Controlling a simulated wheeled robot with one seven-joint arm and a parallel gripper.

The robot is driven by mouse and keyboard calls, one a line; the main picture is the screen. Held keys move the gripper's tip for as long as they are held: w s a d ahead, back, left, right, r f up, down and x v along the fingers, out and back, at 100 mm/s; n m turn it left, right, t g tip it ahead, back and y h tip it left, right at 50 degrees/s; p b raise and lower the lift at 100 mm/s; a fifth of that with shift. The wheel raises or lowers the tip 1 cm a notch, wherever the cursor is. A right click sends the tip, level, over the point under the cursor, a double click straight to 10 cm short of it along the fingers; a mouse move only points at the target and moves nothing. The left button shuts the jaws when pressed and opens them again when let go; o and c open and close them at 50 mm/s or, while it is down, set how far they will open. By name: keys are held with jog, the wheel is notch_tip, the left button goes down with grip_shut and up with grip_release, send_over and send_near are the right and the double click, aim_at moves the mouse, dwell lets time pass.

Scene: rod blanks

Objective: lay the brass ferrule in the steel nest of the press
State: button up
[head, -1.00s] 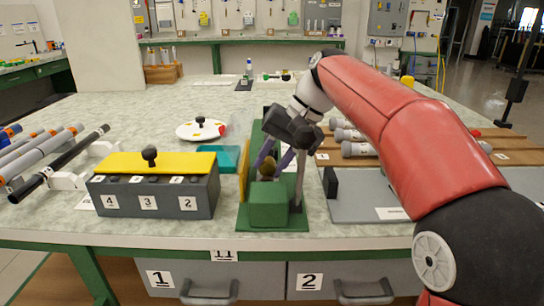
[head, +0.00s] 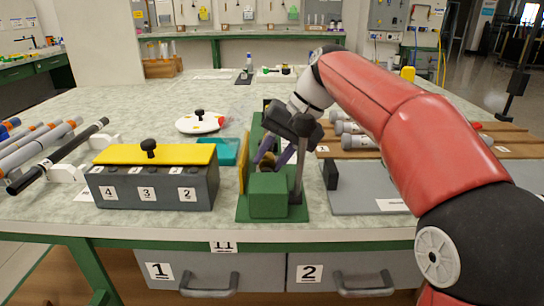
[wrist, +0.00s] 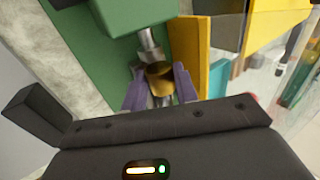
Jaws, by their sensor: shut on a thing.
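The green press (head: 268,195) stands near the front edge of the bench, with an upright steel post (head: 300,170) on its right side. My gripper (head: 275,155) reaches into the press from above and behind. Its purple fingers are shut on the brass ferrule (head: 267,158), which also shows between the fingertips in the wrist view (wrist: 160,76). A steel cylinder (wrist: 150,45) of the press lies right by the ferrule in the wrist view. I cannot tell whether they touch. The steel nest is not clearly seen; the ferrule, fingers and green block hide that spot.
A yellow panel (head: 244,165) stands on the press's left side. A dark box with a yellow lid (head: 150,155) is left of it. A grey plate with a black block (head: 331,175) lies to the right, with rods on a wooden rack (head: 360,142) behind it.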

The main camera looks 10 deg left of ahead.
jog(key=shift+d+f, duration=0.1)
jog(key=shift+f, duration=0.9)
jog(key=shift+s, duration=0.1)
jog(key=o, duration=0.7)
jog(key=shift+o, duration=0.6)
jog(key=s+p+v, duration=0.1)
jog(key=v, duration=0.8)
jog(key=shift+w+a+r+p, duration=0.25)
jog(key=shift+w+r+p, duration=0.15)
jog(key=shift+w, duration=0.1)
jog(key=shift+s, duration=0.1)
